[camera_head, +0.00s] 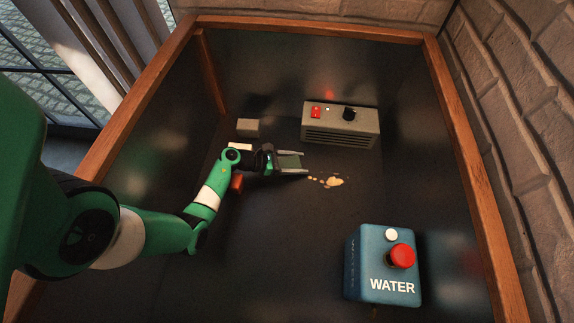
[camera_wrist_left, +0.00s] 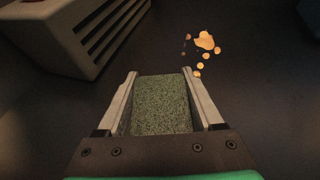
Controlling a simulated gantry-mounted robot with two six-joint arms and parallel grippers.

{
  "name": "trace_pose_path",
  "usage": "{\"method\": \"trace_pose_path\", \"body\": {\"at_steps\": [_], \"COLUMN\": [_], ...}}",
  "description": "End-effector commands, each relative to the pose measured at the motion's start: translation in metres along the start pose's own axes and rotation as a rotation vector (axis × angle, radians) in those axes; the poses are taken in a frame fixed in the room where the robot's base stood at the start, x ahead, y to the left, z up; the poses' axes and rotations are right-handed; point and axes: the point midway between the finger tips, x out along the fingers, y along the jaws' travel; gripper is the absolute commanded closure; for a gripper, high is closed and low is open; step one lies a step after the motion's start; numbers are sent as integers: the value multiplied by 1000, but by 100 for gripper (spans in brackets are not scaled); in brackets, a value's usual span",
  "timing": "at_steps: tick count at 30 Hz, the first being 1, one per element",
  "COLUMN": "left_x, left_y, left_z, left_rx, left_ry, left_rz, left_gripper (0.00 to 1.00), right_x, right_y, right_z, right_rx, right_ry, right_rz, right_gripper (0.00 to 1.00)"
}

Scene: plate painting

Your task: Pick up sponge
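The sponge (camera_head: 288,162) is a grey-green rectangular block with a speckled face. It lies between the two fingers of my left gripper (camera_head: 306,162). In the left wrist view the sponge (camera_wrist_left: 161,103) fills the space between the fingertips of the left gripper (camera_wrist_left: 160,75), with its sides against them. The gripper looks shut on it. I cannot tell whether the sponge touches the floor of the booth. My right gripper is not in view.
Yellowish spots (camera_head: 333,181) lie on the dark floor just right of the gripper. A grey vented box (camera_head: 341,125) with red and black controls stands behind. A small grey block (camera_head: 248,127) is at back left. A blue WATER box (camera_head: 384,265) with a red button stands front right.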

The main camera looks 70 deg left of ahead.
Motion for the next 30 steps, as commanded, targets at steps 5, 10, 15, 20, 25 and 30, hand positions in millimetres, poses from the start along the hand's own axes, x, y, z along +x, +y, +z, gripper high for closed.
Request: {"method": "trace_pose_path", "body": {"at_steps": [5,10,15,20,25,30], "left_x": [0,0,-6,-20,-34,-39], "left_y": [0,0,0,0,0,0], "left_z": [0,0,13,48,80,93], "left_rx": [0,0,1,2,1,0], "left_ry": [0,0,-1,0,0,0], "left_rz": [0,0,0,1,1,0], "left_gripper": [81,83,83,83,83,83], "right_x": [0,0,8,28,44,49], "right_y": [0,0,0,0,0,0], "right_z": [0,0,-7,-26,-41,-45], "right_rx": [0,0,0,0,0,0], "right_ry": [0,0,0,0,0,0], "right_rz": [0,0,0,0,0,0], "right_gripper": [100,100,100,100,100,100]}}
